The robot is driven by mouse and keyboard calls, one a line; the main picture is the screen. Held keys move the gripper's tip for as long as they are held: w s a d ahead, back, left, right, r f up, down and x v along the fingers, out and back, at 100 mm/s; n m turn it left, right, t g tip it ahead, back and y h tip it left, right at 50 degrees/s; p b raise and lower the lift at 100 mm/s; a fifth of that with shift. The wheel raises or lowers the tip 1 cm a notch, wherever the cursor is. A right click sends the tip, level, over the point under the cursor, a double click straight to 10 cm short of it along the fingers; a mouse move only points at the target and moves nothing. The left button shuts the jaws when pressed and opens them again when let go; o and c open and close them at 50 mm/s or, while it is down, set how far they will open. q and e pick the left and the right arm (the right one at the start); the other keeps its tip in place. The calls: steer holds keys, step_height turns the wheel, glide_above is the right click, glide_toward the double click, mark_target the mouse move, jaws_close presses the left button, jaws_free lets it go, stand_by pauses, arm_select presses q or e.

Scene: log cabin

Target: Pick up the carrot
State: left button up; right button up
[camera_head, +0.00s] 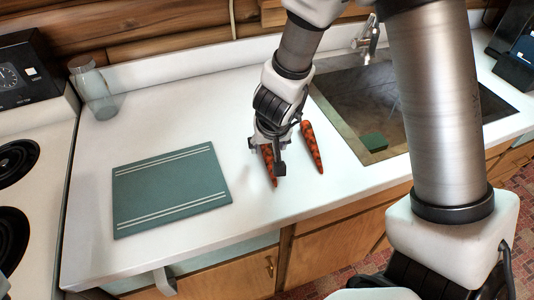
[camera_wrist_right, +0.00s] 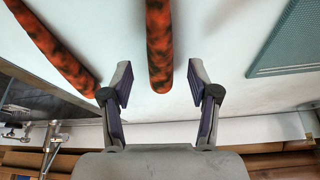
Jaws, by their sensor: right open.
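Two orange carrots with dark mottling lie on the white counter. One carrot (camera_head: 269,162) is under my right gripper (camera_head: 267,158), which partly hides it in the head view. The other carrot (camera_head: 312,147) lies just to its right, beside the sink. In the wrist view my right gripper (camera_wrist_right: 161,76) is open. The end of the first carrot (camera_wrist_right: 159,45) shows between its two fingers, with a gap on each side. The second carrot (camera_wrist_right: 55,48) is outside the fingers at the left. I do not see my left gripper.
A green cutting board (camera_head: 170,188) lies left of the carrots. A glass (camera_head: 93,90) stands at the back left, by the stove (camera_head: 40,128). The sink (camera_head: 350,137) is at the right with a faucet (camera_head: 366,38) behind it. Counter between board and carrots is clear.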

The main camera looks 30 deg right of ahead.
steer(key=x, duration=0.3)
steer(key=shift+w+r, duration=0.1)
steer(key=shift+w, duration=0.05)
steer(key=shift+r, duration=0.2)
steer(key=shift+c, duration=0.7)
steer(key=shift+s+a, duration=0.1)
steer(key=shift+s, duration=0.15)
jaws_close()
steer(key=shift+r, duration=0.1)
